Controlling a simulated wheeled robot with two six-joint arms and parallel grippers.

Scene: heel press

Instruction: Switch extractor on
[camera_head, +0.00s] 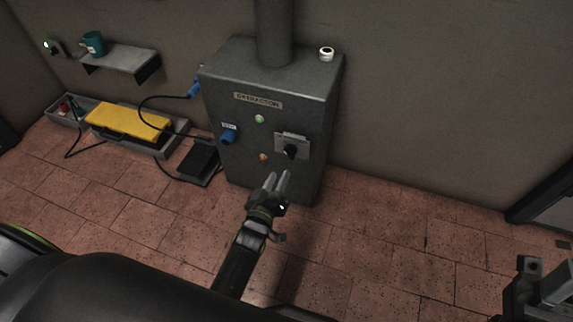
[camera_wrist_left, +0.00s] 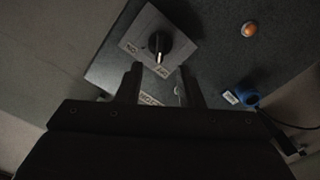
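The extractor is a grey cabinet (camera_head: 225,97) against the wall, with a pipe rising from its top. Its black rotary switch (camera_head: 290,152) sits on a light plate at the front right; it also shows in the left wrist view (camera_wrist_left: 160,44). There its white mark points towards the OFF label, with ON at another corner of the plate. My left gripper (camera_head: 277,176) is in front of and below the switch, apart from it. Its two fingers are spread and empty, as the left wrist view (camera_wrist_left: 161,82) also shows. My right gripper is not seen.
A green lamp (camera_head: 259,119), an orange lamp (camera_head: 263,157) and a blue fitting (camera_head: 228,135) are on the cabinet front. A pedal (camera_head: 199,160), a yellow-topped tray (camera_head: 127,121) and cables lie left. A dark machine part (camera_head: 538,290) stands lower right. Floor right of the cabinet is clear.

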